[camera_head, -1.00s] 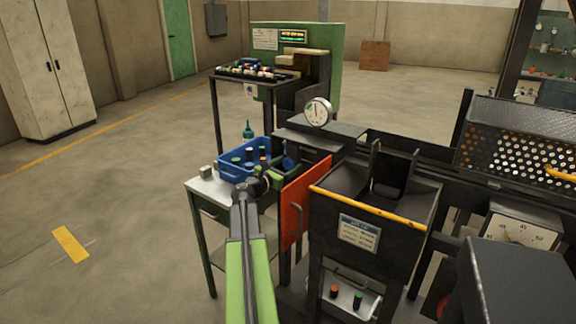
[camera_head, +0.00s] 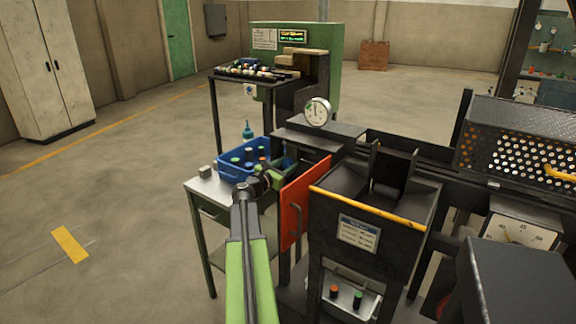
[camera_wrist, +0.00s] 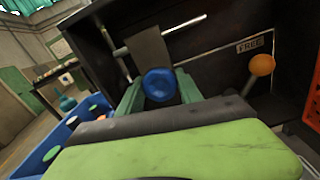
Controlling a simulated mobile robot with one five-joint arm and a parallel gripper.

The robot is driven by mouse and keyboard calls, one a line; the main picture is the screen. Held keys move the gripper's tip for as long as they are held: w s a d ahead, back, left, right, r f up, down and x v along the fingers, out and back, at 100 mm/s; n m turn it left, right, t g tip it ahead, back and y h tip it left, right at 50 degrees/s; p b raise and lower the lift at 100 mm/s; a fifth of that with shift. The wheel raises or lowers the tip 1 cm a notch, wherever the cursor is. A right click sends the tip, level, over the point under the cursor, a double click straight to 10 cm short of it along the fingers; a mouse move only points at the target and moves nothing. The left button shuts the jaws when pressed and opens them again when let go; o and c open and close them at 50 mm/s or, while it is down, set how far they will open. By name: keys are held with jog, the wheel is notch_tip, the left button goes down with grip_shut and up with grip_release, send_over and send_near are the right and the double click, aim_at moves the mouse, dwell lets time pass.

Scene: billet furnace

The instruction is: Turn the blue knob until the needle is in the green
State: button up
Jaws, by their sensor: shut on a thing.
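The blue knob (camera_wrist: 159,84) faces me in the middle of the wrist view, in front of a dark panel. My gripper (camera_wrist: 160,88) has one green finger on each side of the knob and is shut on it. In the head view my gripper (camera_head: 284,172) reaches in beside the blue bin, and the knob cannot be made out there. The round white gauge (camera_head: 318,111) stands above the dark machine. Its dark needle points roughly upward; the picture is too small to tell whether it lies in the green.
A blue bin (camera_head: 232,174) of coloured cylinders sits on a small table (camera_head: 205,187) left of my gripper. An orange-red panel (camera_head: 305,200) stands close on the right. An orange-balled lever (camera_wrist: 262,66) is right of the knob. The floor at left is clear.

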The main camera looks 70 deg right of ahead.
jog(key=shift+a+f, duration=0.1)
jog(key=m, duration=0.5)
jog(key=shift+s, duration=0.1)
jog(key=m, duration=0.5)
jog(key=shift+a, duration=0.1)
jog(key=shift+m, duration=0.3)
jog(key=o, duration=1.4)
jog(key=shift+c, duration=0.2)
